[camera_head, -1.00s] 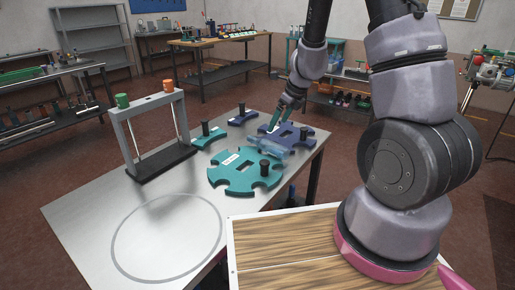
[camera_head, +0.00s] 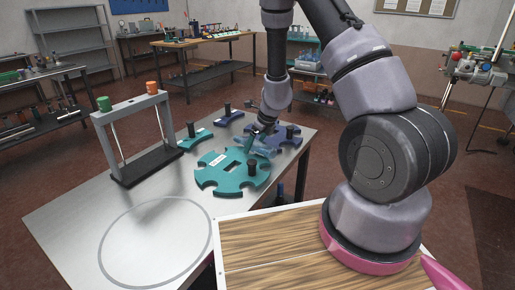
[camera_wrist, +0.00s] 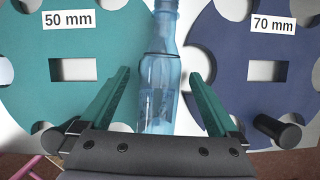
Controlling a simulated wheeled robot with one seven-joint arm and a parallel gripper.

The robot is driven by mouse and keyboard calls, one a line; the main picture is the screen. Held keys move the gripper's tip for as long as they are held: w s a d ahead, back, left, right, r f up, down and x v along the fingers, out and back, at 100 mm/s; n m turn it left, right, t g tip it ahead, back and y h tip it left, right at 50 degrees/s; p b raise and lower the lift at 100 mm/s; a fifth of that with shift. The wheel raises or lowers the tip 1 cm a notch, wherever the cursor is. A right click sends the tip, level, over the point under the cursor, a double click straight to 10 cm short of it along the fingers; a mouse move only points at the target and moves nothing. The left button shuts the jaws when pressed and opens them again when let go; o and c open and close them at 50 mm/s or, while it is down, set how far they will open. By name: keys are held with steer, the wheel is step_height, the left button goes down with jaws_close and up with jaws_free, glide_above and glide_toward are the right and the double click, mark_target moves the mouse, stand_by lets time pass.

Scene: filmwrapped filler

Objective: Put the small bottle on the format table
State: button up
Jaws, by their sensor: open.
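The small bottle (camera_wrist: 158,85) is clear light blue and lies on its side, its neck toward the top of the wrist view. It lies between a teal 50 mm star wheel (camera_wrist: 95,40) and a dark blue 70 mm star wheel (camera_wrist: 235,55). In the head view, the bottle (camera_head: 264,149) is partly hidden by my gripper (camera_head: 255,141). In the wrist view, my gripper (camera_wrist: 160,88) is open, one teal finger on each side of the bottle, with gaps visible. The grey metal format table (camera_head: 80,215) carries the wheels and a drawn circle.
A grey frame (camera_head: 135,140) with a green and an orange knob stands on the table's left side. Smaller teal and blue parts with black knobs lie at the back. The table's front left is clear around the circle (camera_head: 155,245). A wood-topped surface (camera_head: 265,240) is at the front.

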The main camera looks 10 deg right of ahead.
steer(key=shift+f, duration=0.15)
steer(key=shift+c, duration=0.3)
jaws_close()
